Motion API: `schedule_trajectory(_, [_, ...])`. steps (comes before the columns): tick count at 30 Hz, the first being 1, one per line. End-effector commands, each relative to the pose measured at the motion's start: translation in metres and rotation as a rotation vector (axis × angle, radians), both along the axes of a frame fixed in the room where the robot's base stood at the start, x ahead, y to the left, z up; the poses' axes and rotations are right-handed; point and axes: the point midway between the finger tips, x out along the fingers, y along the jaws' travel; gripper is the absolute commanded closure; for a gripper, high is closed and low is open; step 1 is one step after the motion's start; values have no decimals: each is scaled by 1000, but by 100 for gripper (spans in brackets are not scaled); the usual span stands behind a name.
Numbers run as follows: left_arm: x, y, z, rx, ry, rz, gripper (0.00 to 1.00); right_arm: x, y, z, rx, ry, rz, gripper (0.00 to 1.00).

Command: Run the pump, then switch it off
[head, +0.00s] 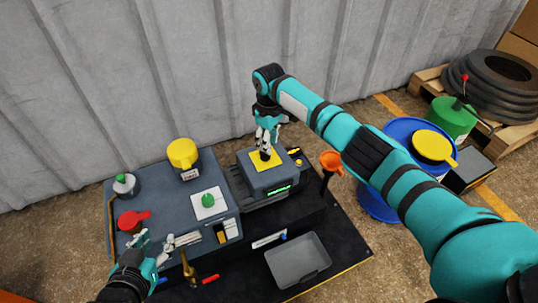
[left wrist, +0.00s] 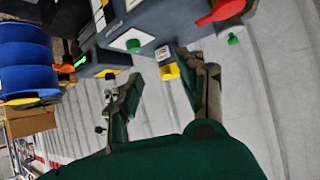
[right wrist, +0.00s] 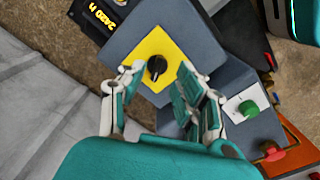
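A grey box (head: 277,178) with a green lit display (head: 279,190) carries a black rotary knob (right wrist: 157,68) on a yellow plate (right wrist: 160,48). My right gripper (head: 267,139) is directly over this knob. In the right wrist view its fingers are apart, one on each side of the knob, with visible gaps; contact is not clear. A green button (head: 208,200) sits on a white plate on the bench to the left, and a red handle or knob (head: 134,219) is further left. My left gripper (head: 152,252) is open and empty near the bench's front left. Which unit is the pump cannot be told.
A yellow-topped unit (head: 183,155) stands at the back of the bench. A grey tray (head: 298,262) lies in front and an orange funnel-like part (head: 332,162) stands right of the box. A blue drum (head: 372,205) and stacked tyres (head: 500,85) are further right. A corrugated wall closes the back.

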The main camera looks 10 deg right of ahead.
Motion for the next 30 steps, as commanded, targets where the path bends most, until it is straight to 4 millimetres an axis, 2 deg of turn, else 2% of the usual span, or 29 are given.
schedule_trajectory(1, [7, -3, 5, -13, -53, -4, 60, 0, 0, -9, 0, 0, 0, 66])
schedule_trajectory(6, [27, -13, 34, -56, -236, -17, 60, 0, 0, -31, -1, 1, 1, 66])
schedule_trajectory(15, [42, -22, 72, -108, -452, -31, 60, 0, 0, -51, 1, 1, 0, 66])
schedule_trajectory(26, [43, -23, 80, -117, -487, -32, 60, 0, 0, -54, 1, -1, 1, 66])
schedule_trajectory(30, [43, -23, 80, -117, -486, -32, 60, 0, 0, -54, 1, -1, 1, 82])
